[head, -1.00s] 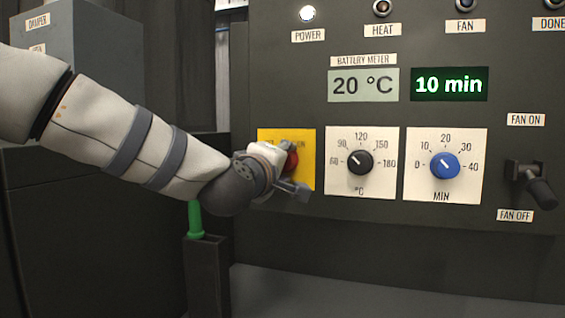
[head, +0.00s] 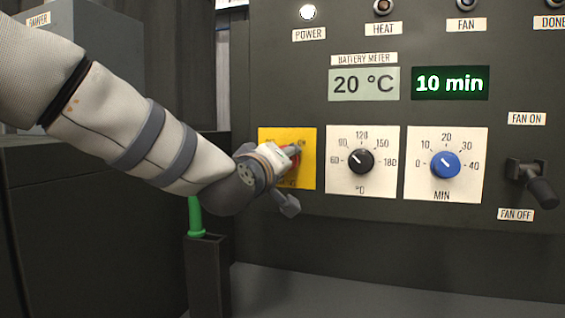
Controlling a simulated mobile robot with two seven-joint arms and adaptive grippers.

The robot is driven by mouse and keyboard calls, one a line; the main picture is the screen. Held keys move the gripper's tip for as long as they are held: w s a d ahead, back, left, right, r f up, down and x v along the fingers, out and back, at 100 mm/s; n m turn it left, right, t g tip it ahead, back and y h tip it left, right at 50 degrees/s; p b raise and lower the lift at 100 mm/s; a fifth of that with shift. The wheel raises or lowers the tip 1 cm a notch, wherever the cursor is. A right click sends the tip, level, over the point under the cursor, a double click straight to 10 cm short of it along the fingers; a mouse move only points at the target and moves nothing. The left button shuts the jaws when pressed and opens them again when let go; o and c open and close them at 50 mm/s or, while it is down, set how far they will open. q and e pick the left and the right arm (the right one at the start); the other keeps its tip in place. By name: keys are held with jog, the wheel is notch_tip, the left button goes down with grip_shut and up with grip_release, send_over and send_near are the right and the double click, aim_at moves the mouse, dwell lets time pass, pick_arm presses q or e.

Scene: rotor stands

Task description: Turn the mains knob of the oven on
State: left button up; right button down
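The mains knob (head: 294,163) is red and sits on a yellow plate (head: 308,175) at the left of the oven panel. Only a small part of the knob shows. The letters "ON" can be made out at the plate's upper right. My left gripper (head: 289,178) is at the knob, with one finger across its upper side and another part sticking out below. The gripper hides most of the knob, so its pointing direction and whether the fingers press on it cannot be told. The POWER lamp (head: 308,12) glows white. My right gripper is out of view.
A black temperature knob (head: 360,161) and a blue minute knob (head: 445,165) are to the right, below displays reading 20 °C and 10 min. A black fan lever (head: 538,187) is at far right. A green-handled thing (head: 196,216) stands in a dark holder below my arm.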

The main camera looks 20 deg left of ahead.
pick_arm(q)
jog(key=o, duration=1)
jog(key=s, duration=1.2)
jog(key=shift+a, duration=0.2)
